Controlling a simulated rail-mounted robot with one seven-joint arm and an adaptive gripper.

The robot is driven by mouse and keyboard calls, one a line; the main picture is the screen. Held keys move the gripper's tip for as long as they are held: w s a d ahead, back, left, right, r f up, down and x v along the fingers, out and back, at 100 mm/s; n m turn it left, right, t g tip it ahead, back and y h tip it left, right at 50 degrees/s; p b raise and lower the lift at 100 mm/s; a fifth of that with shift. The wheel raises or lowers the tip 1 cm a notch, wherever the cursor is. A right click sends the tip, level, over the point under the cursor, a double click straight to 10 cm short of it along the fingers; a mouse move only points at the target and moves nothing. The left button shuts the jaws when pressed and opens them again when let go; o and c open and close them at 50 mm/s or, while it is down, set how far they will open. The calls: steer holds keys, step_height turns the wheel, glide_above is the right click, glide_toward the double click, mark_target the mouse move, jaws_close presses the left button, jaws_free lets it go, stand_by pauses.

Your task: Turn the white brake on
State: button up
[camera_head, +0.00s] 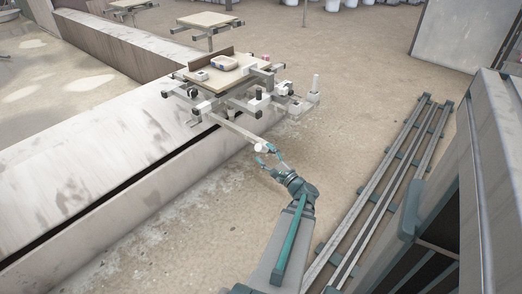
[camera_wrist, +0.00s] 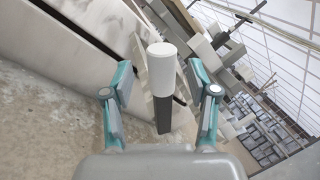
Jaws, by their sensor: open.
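A white cylindrical knob on a dark grey stem (camera_wrist: 161,72) stands in the middle of the wrist view, which looks like the white brake's handle. In the head view the white knob (camera_head: 260,147) shows small at the near end of a pale bar (camera_head: 238,131) reaching out from the carousel table. My gripper (camera_head: 269,157) is open just in front of the knob. In the wrist view its teal and grey fingers (camera_wrist: 160,82) are spread to either side of the knob, with gaps on both sides. I cannot tell whether the knob lies fully between the fingertips.
The carousel table (camera_head: 256,77) carries a pale block (camera_head: 223,63) and has several arms and small fittings, including an upright white post (camera_head: 315,84). A long concrete wall (camera_head: 105,160) runs along the left. Rails (camera_head: 385,180) lie on the right. The floor between them is open.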

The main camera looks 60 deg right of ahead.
steer(key=v, duration=0.8)
steer(key=shift+s, duration=0.2)
steer(key=w+a+f+n+g+y, duration=0.3)
steer(key=a+f+n+g+y, duration=0.4)
steer(key=a, duration=0.6)
steer(key=w+a+f+n+g+y, duration=0.3)
steer(key=a+f+n+g+y, duration=0.35)
steer(key=a, duration=0.75)
steer(key=s+a+f+n+g+h, duration=0.25)
steer(key=a+n+g, duration=0.25)
steer(key=a, duration=0.3)
steer(key=s+a+f+n+g+h, duration=0.1)
steer(key=a+f+n+g, duration=0.2)
steer(key=a+n+g, duration=0.45)
steer(key=s+a+f+n+g+h, duration=0.1)
steer(key=a+f+n+g+h, duration=0.2)
steer(key=a, duration=0.7)
steer(key=s+r+t+p, duration=0.1)
steer(key=s+r+p, duration=0.2)
steer(key=r+p, duration=0.7)
steer(key=s+d+r+n+t+p, duration=0.1)
steer(key=r+p, duration=1)
steer(key=p, duration=1.5)
steer(key=shift+s+d+t, duration=0.35)
steer(key=shift+s+t, duration=0.15)
steer(key=shift+s, duration=0.6)
